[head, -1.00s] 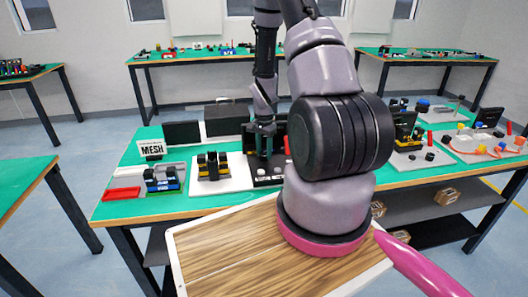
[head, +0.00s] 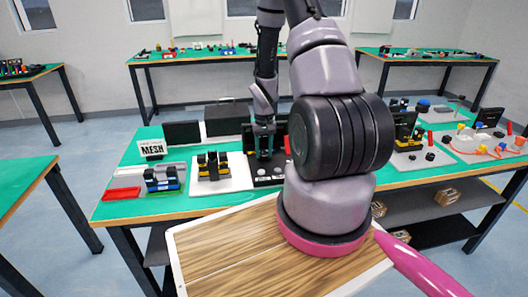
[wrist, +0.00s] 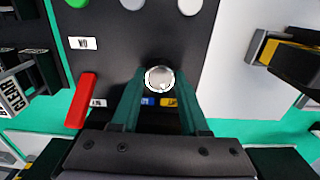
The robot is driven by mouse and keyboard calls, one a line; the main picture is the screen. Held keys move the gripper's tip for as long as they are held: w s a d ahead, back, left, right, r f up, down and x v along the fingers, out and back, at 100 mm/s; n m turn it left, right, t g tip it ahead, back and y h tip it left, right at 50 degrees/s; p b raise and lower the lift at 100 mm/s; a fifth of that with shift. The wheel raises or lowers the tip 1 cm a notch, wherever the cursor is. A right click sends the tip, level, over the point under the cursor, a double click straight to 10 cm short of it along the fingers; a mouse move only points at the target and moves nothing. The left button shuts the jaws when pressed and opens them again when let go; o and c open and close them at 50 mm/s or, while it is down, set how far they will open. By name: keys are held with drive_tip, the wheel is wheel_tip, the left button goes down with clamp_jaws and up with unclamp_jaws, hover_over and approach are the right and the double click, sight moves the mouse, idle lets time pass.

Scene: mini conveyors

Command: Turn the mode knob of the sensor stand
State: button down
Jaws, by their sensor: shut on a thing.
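The sensor stand appears in the wrist view as a black panel (wrist: 120,60) with a round silver knob (wrist: 160,80), a red lever (wrist: 82,100) and small labels, including a blue and a yellow one near the knob. My gripper (wrist: 160,88) has its two teal fingers closed on the knob from both sides. The finger bases cover part of the panel's near side. In the head view the stand (head: 268,182) is a dark box on the green table, with my gripper (head: 264,152) reaching down at it; the knob is hidden there.
A white board with black and yellow parts (head: 222,184) stands close left of the stand. Dark upright panels (head: 182,134) stand behind. More devices occupy the table's right side.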

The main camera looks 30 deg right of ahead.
sight(264, 153)
drive_tip(key=shift+n, duration=0.4)
drive_tip(key=shift+c, duration=2)
unclamp_jaws()
wheel_tip(264, 153, up, 11)
